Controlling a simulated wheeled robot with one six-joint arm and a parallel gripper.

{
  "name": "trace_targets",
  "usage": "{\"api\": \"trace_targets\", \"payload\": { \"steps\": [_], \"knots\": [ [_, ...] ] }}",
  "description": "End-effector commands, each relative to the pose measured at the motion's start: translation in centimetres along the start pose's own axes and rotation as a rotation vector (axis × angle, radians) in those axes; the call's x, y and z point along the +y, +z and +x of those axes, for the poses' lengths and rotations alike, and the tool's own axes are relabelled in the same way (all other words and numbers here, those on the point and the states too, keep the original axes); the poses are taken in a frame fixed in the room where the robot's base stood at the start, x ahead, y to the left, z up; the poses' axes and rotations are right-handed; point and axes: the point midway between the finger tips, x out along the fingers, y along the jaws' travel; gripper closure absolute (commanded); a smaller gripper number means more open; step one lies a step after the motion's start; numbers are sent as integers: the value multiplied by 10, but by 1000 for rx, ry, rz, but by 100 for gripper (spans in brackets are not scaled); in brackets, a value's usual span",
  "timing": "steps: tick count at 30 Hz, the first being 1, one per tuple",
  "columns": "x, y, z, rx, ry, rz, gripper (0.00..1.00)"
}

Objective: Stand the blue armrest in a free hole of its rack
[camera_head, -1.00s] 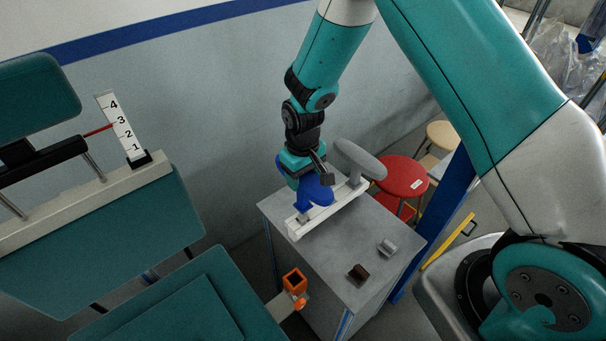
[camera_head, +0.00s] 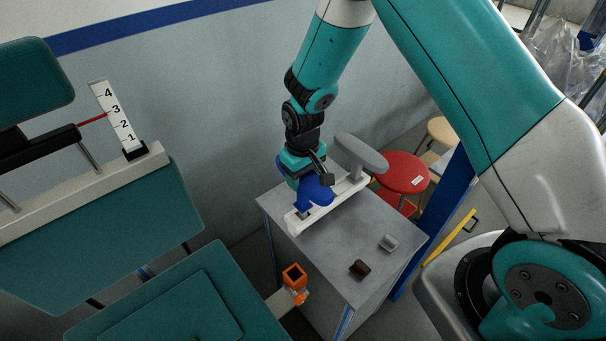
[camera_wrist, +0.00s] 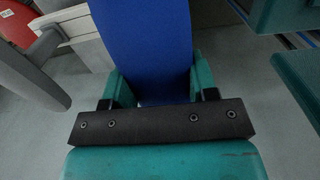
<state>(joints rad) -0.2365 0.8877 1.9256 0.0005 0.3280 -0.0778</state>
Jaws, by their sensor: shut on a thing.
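The blue armrest (camera_head: 316,188) is at the white rack (camera_head: 346,194) on the grey cabinet top. It stands about upright over the rack's near left part. I cannot tell whether its post is in a hole, as its lower end is partly hidden. My gripper (camera_head: 303,170) is shut on the blue armrest from above. In the wrist view the armrest (camera_wrist: 143,45) fills the space between the teal fingers (camera_wrist: 155,88). A grey armrest (camera_head: 360,153) stands in the rack's far right part; it also shows at the left of the wrist view (camera_wrist: 28,72).
A dark brown block (camera_head: 359,269) and a grey block (camera_head: 388,243) lie on the cabinet top (camera_head: 320,250). An orange socket (camera_head: 294,275) sits left of the cabinet, beside teal chair parts (camera_head: 170,300). A red stool (camera_head: 404,172) stands behind right.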

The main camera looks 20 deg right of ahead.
Motion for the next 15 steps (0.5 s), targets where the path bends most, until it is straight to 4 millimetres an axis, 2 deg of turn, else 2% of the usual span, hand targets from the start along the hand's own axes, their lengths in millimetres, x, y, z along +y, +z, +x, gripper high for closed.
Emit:
{"api": "trace_targets", "payload": {
  "steps": [15],
  "knots": [
    [0, 0, 14, 1, 0, 0, 68]
  ]
}}
